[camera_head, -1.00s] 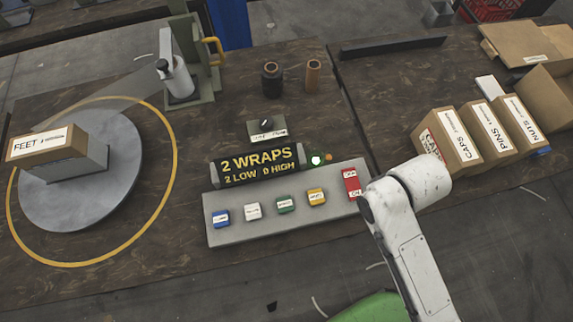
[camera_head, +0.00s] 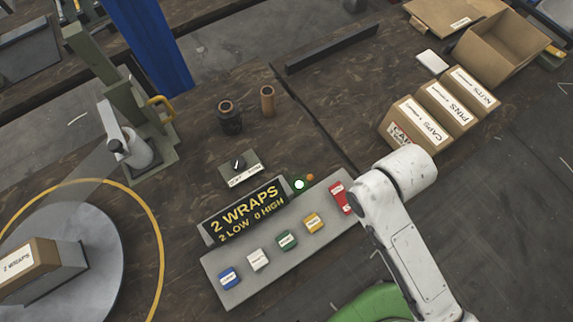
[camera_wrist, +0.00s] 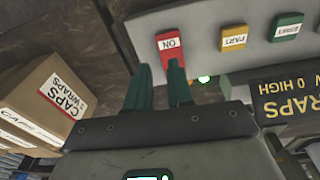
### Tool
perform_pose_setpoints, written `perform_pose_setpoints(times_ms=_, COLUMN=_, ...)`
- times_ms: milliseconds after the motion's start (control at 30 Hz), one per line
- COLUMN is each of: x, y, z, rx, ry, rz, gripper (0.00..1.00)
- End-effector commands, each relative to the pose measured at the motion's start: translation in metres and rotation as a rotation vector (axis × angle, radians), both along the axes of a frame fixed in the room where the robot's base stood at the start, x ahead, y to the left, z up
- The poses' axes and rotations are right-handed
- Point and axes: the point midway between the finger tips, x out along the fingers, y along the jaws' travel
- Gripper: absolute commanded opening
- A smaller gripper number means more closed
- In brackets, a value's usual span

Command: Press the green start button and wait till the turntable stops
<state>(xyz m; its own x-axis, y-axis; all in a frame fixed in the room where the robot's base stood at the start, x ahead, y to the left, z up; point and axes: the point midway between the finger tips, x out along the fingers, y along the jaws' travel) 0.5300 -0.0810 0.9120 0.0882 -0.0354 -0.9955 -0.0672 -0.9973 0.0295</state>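The green start button (camera_head: 287,240) sits mid-row on the grey button panel (camera_head: 235,293); it also shows at the top right of the wrist view (camera_wrist: 287,27). The grey turntable (camera_head: 100,235) is at the lower left, partly cut off, carrying a labelled cardboard box (camera_head: 28,264) on a grey block. My gripper (camera_wrist: 160,75) is hidden in the head view. In the wrist view its two dark green fingers stand apart with nothing between them. Their tips appear near the red button (camera_wrist: 170,47), to one side of the green one; contact cannot be told.
Yellow (camera_head: 313,223), white (camera_head: 258,260) and blue (camera_head: 229,278) buttons share the panel. A display (camera_head: 243,212) behind it reads "2 WRAPS, 2 LOW 0 HIGH". Labelled boxes (camera_head: 415,122) stand at right.

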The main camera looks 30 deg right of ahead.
Motion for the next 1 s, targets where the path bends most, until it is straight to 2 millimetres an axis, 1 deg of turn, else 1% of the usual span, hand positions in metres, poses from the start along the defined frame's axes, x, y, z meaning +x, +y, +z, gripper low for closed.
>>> perform_pose_setpoints(times_ms=33, x=0.0000, y=0.0000, z=0.0000, rx=0.000, ry=0.000, rz=0.000, gripper=0.16)
perform_pose_setpoints(times_ms=200, x=0.0001, y=0.0000, z=0.0000, rx=0.000, ry=0.000, rz=0.000, gripper=0.00)
perform_pose_setpoints(times_ms=1000, x=0.0002, y=0.0000, z=0.0001, rx=0.000, ry=0.000, rz=0.000, gripper=0.00)
